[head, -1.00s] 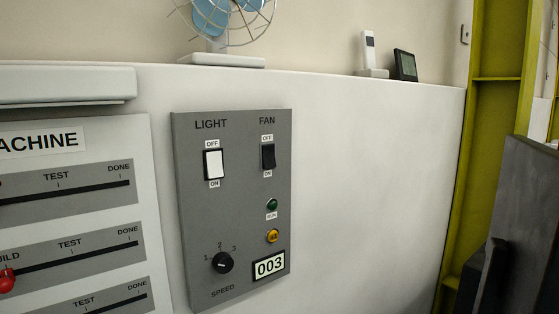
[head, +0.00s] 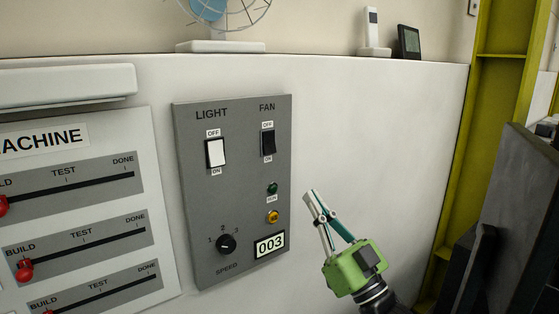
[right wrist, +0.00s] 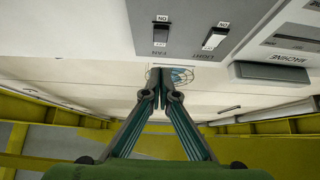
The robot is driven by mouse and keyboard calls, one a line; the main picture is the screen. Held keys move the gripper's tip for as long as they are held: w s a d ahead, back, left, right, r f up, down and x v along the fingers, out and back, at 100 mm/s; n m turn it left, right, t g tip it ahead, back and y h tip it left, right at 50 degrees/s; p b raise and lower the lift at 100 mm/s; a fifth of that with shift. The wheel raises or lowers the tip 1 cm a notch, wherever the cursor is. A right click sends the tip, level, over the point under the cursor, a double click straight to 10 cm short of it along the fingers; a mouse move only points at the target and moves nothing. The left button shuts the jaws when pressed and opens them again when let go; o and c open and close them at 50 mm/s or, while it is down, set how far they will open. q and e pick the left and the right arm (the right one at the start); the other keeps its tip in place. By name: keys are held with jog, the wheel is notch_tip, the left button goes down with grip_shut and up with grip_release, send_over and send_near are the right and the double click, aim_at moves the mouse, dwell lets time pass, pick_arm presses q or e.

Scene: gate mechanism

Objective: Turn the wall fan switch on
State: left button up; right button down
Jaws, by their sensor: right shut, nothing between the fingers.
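The black fan switch (head: 268,143) sits under the FAN label on the grey control panel (head: 200,255), between OFF above and ON below. It also shows in the right wrist view (right wrist: 162,34), upside down. The white light switch (head: 216,153) is to its left. My right gripper (head: 310,194) is shut and empty, to the right of the panel and lower than the fan switch, apart from both. In the right wrist view its fingertips (right wrist: 153,90) are together. My left gripper is not in view.
The fan (head: 222,47) stands on the ledge above the panel. A machine panel (head: 140,247) with red sliders is at the left. A white handset (head: 373,30) and a small dark display (head: 409,42) stand on the ledge. The white wall right of the panel is clear.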

aim_at(271, 147)
jog(key=shift+w+a+f+p+x, duration=0.15)
jog(key=shift+w+f+p+x, duration=0.2)
jog(key=shift+p+x, duration=1.25)
jog(key=shift+w+a+f+p+x, duration=0.15)
jog(key=shift+f+p+x, duration=0.25)
jog(key=shift+x, duration=2.25)
jog(key=shift+w+a+f+p+x, duration=0.3)
jog(key=shift+p+x, duration=0.7)
jog(key=shift+x, duration=1.15)
jog(key=shift+s+d+f, duration=0.1)
jog(key=shift+f, duration=0.05)
